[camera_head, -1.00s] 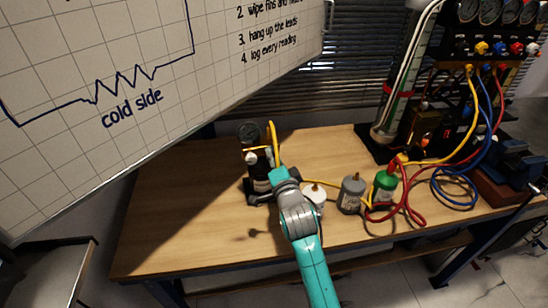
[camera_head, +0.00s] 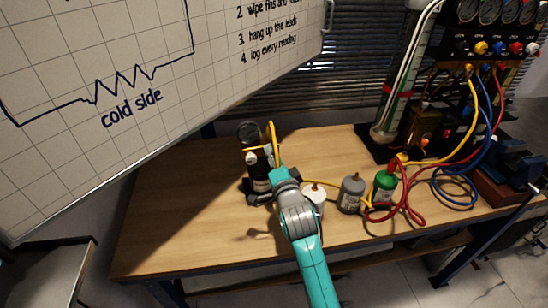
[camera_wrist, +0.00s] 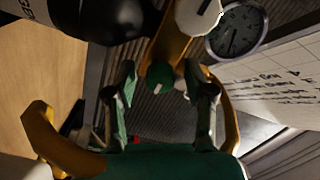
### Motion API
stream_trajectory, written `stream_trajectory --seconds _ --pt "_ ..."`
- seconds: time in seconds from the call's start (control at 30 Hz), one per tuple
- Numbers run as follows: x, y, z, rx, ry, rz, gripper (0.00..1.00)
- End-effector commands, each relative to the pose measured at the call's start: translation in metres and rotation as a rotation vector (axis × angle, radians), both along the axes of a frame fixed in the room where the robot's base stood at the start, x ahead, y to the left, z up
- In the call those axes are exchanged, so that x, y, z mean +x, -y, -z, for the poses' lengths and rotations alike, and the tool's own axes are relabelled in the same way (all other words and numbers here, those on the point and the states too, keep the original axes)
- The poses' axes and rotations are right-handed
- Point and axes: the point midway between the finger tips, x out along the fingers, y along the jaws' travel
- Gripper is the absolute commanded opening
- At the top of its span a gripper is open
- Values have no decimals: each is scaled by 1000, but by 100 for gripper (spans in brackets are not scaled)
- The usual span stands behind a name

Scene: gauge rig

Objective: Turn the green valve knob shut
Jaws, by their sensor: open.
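The green valve knob (camera_wrist: 160,76), with a pale mark on its face, shows in the middle of the wrist view on a brass-coloured fitting (camera_wrist: 176,38). My gripper (camera_wrist: 161,88) is open, with one finger to the left of the knob and one to the right. Gaps show on both sides, and I cannot tell how far the fingertips reach along its depth. In the head view, the black bottle (camera_head: 258,170) with the round gauge (camera_head: 249,131) stands on the bench beyond my arm. The green knob cannot be made out there.
A white knob (camera_wrist: 198,14) and the gauge (camera_wrist: 236,31) sit close above the green knob in the wrist view. White (camera_head: 314,200), grey (camera_head: 351,194) and green (camera_head: 385,186) containers stand right. The bench's left part (camera_head: 170,210) is clear.

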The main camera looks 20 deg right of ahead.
Motion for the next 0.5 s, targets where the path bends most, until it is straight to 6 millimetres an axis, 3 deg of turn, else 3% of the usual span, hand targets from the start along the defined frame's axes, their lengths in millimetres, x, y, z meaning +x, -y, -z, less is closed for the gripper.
stream_trajectory --seconds 0.17,0.5 --pt "-14 -2 1 -1 0 0 54" --pt "-76 -8 2 0 -3 -1 54"
